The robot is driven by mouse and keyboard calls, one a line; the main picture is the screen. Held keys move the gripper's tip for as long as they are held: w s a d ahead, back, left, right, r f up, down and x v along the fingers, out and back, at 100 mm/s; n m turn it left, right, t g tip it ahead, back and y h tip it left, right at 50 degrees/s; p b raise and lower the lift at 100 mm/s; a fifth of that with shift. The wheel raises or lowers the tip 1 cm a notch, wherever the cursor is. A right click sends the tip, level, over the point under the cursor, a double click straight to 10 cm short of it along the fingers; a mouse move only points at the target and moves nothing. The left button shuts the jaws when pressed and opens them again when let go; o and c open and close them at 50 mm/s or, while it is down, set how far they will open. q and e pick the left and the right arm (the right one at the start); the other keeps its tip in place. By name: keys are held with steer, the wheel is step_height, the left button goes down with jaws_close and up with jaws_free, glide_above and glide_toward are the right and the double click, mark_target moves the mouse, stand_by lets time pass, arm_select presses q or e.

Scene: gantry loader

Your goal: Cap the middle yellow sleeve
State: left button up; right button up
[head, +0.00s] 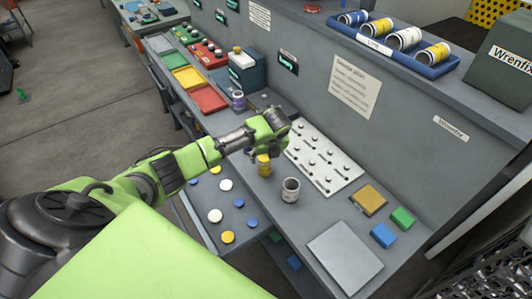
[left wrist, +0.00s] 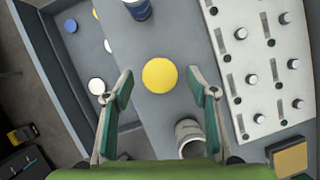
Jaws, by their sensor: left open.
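The middle yellow sleeve (head: 264,168) stands upright on the bench, partly hidden under my left gripper (head: 268,146). In the left wrist view, a solid round yellow top (left wrist: 160,76), seemingly a cap on the sleeve, shows between the fingertips. My left gripper (left wrist: 160,84) is open, its green-padded fingers on either side of the yellow top with gaps visible. A white-grey sleeve (head: 290,190), open at the top, stands beside it; it also shows in the left wrist view (left wrist: 190,138). A blue sleeve (left wrist: 138,8) stands on the other side. My right gripper is not in view.
A recessed tray (head: 222,243) holds loose white, blue and yellow caps. A pale panel with several small pegs (head: 322,160) lies close beside the sleeves. A grey plate (head: 345,258) and coloured blocks (head: 383,235) are at right. A blue tray (head: 405,62) of sleeves sits on the upper ledge.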

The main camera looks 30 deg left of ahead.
arm_select(q)
steer(key=v, duration=1.2)
steer(key=shift+f, duration=0.1)
